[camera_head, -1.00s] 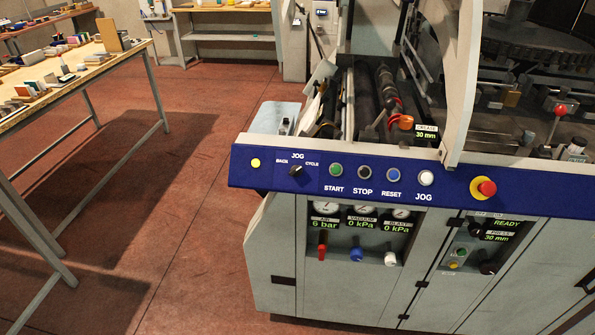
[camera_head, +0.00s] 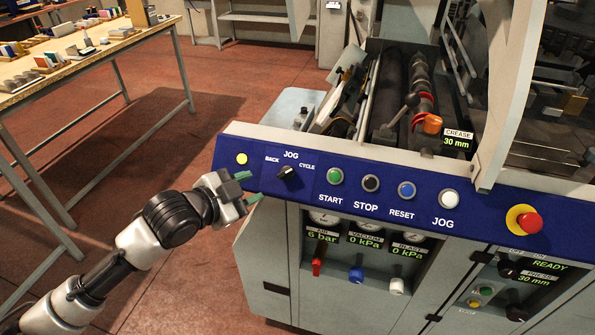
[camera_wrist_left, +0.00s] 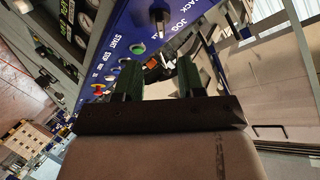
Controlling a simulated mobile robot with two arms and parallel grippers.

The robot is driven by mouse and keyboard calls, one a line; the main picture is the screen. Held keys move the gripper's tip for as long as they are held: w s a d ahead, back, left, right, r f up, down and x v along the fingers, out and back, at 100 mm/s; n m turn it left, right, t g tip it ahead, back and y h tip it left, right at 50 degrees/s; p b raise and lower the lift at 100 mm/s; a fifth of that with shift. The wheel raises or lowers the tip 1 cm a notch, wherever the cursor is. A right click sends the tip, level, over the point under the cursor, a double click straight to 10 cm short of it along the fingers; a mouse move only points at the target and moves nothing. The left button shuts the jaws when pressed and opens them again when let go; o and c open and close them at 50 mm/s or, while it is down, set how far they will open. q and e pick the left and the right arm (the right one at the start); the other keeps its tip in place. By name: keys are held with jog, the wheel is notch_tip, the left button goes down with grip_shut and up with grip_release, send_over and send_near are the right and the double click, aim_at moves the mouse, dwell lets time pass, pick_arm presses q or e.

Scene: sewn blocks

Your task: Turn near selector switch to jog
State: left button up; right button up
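The selector switch (camera_head: 287,173) is a black knob on the blue control panel (camera_head: 325,205), below the labels BACK, JOG and CYCLE. Which label its pointer faces is too small to tell surely. My left gripper (camera_head: 249,187) has two green-padded fingers, spread apart and empty. It is just left of the knob and a little below it, not touching it. In the left wrist view the open fingers (camera_wrist_left: 158,78) show with the knob (camera_wrist_left: 159,17) beyond them, near the top edge. My right gripper is not in view.
A yellow button (camera_head: 241,159) is left of the switch. START (camera_head: 335,177), STOP, RESET and JOG buttons and a red emergency stop (camera_head: 529,223) are to the right. Gauges and coloured knobs lie below the panel. A table (camera_head: 70,68) with small items stands at left.

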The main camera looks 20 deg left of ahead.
aim_at(285, 173)
pick_arm(q)
jog(key=p+x, duration=0.1)
jog(key=x, duration=0.7)
jog(key=shift+w+d, duration=0.25)
jog(key=shift+p+x, duration=0.35)
jog(key=shift+x, duration=0.45)
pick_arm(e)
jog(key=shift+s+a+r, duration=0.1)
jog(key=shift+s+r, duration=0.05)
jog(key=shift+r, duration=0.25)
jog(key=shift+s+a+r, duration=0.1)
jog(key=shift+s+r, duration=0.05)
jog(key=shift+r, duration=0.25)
pick_arm(q)
grip_shut()
